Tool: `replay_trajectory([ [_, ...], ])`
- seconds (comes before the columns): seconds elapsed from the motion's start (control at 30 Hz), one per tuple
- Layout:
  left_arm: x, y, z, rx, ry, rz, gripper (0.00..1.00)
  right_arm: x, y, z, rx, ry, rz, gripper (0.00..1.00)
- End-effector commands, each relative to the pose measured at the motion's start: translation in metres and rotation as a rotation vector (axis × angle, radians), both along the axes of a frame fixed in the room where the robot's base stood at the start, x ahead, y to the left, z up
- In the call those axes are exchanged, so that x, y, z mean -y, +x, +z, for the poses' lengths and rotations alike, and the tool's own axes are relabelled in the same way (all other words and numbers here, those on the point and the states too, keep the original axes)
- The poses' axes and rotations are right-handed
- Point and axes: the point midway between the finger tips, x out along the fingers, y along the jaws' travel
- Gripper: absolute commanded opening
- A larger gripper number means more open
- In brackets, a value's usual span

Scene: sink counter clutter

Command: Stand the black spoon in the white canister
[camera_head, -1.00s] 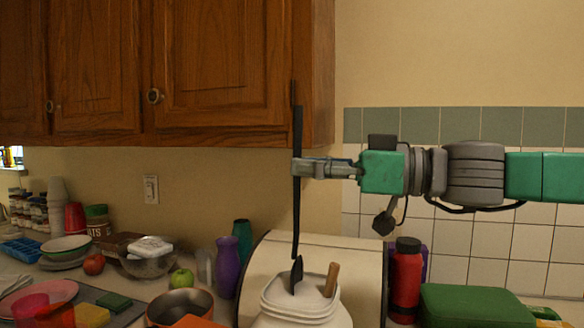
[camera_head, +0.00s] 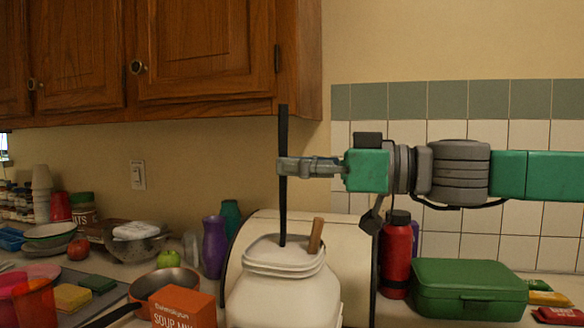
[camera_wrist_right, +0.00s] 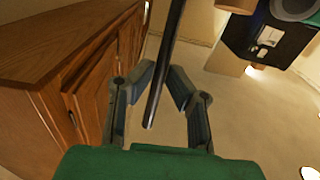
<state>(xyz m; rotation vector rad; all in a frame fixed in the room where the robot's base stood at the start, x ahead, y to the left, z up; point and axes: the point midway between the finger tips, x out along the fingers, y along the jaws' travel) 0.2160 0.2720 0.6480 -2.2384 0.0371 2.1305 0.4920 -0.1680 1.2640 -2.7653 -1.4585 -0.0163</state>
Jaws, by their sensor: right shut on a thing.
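The black spoon (camera_head: 283,208) stands nearly upright in the head view, with my right gripper (camera_head: 285,167) shut on its handle. The spoon's bowl is not visible. In the right wrist view the dark handle (camera_wrist_right: 164,70) runs between the two fingers (camera_wrist_right: 168,95). My left gripper is not in view.
A cream bread box (camera_head: 345,245) stands behind the canister. A red bottle (camera_head: 397,262) and green box (camera_head: 465,285) are on the right. A pan (camera_head: 165,283) and orange soup box (camera_head: 184,308) are close on the left. A wooden cabinet (camera_head: 205,50) hangs behind the spoon's top.

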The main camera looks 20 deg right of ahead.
Motion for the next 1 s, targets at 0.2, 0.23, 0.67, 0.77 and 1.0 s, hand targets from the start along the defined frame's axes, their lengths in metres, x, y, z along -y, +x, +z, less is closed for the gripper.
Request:
replay_trajectory([
  [0.2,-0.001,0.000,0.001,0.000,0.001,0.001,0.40,-0.008,-0.001,0.001,0.000,-0.007,0.003,0.17],
  [0.23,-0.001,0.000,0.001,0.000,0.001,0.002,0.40,-0.008,-0.001,0.001,0.000,-0.007,0.003,0.27],
  [0.67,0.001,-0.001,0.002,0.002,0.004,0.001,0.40,0.006,-0.002,0.000,0.002,0.002,0.001,0.37],
  [0.77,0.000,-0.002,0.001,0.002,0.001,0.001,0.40,0.010,-0.007,0.001,0.003,-0.002,0.001,0.37],
  [1.0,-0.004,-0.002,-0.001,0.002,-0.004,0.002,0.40,0.026,-0.027,0.002,0.006,-0.011,0.002,0.37],
])
